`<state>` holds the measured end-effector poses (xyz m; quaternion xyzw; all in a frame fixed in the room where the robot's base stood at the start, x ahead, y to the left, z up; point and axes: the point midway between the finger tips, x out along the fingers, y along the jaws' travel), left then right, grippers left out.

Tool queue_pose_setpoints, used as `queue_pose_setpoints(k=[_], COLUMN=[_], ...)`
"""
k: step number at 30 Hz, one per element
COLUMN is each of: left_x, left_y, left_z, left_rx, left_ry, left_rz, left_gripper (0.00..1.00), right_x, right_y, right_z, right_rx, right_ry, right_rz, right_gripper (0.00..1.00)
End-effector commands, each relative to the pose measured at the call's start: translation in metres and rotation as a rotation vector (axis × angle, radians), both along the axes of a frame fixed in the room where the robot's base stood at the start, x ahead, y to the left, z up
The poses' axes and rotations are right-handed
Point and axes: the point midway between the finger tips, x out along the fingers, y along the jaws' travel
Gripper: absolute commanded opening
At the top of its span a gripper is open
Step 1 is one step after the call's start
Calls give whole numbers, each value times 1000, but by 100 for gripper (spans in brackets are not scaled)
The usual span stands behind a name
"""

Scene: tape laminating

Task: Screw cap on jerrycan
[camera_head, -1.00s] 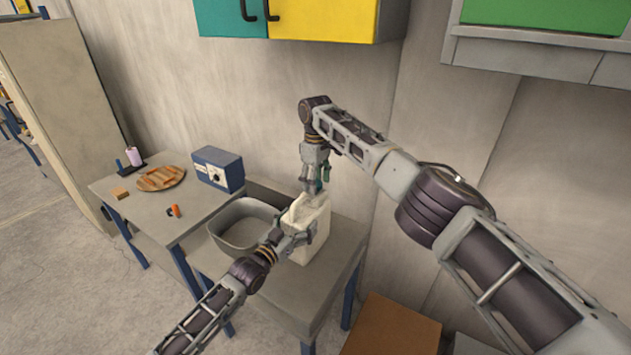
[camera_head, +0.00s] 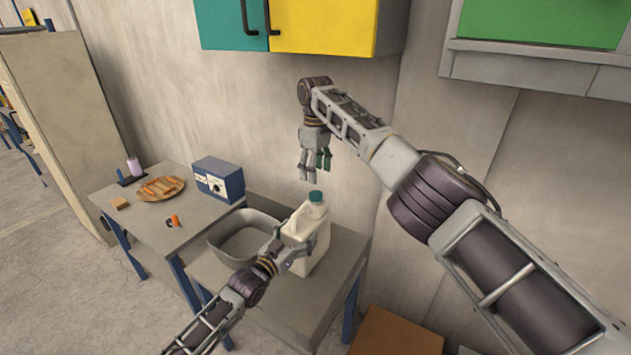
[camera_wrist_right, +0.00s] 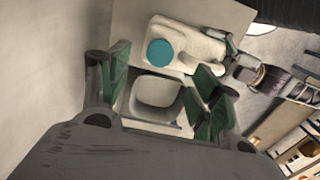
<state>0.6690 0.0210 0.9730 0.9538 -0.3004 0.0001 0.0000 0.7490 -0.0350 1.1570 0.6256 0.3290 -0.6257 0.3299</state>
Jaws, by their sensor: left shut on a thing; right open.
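The white jerrycan (camera_head: 309,240) stands upright on the grey table. A teal cap (camera_head: 315,197) sits on its neck; how tightly it is screwed on I cannot tell. In the right wrist view the cap (camera_wrist_right: 161,53) shows from above on the jerrycan (camera_wrist_right: 196,45). My left gripper (camera_head: 289,250) is shut on the jerrycan, at its side or handle. My right gripper (camera_head: 315,176) is open and empty, above the cap and apart from it. Its green-padded fingers (camera_wrist_right: 152,95) spread wide in the right wrist view.
A grey basin (camera_head: 245,238) stands left of the jerrycan. The table beyond holds a blue box (camera_head: 218,180), a plate of orange-brown pieces (camera_head: 160,188) and a small orange item (camera_head: 173,221). The wall is close behind; yellow and teal cabinets (camera_head: 322,28) hang above.

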Motion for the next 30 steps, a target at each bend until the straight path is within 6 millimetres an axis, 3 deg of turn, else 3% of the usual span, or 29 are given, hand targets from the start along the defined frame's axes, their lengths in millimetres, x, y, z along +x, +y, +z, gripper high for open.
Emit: queue_pose_setpoints(k=[2,15,30], left_x=[0,0,0], left_y=[0,0,0], left_z=[-2,-2,-2], left_rx=[2,2,2], left_ry=[2,2,2], left_rz=[0,0,0], left_gripper=[15,15,15], right_x=[-1,1,0], right_y=[1,0,-1], right_z=[12,34,39], right_rx=[1,1,1], right_ry=[0,-2,-1], right_rz=[0,-1,0], right_gripper=[64,64,64])
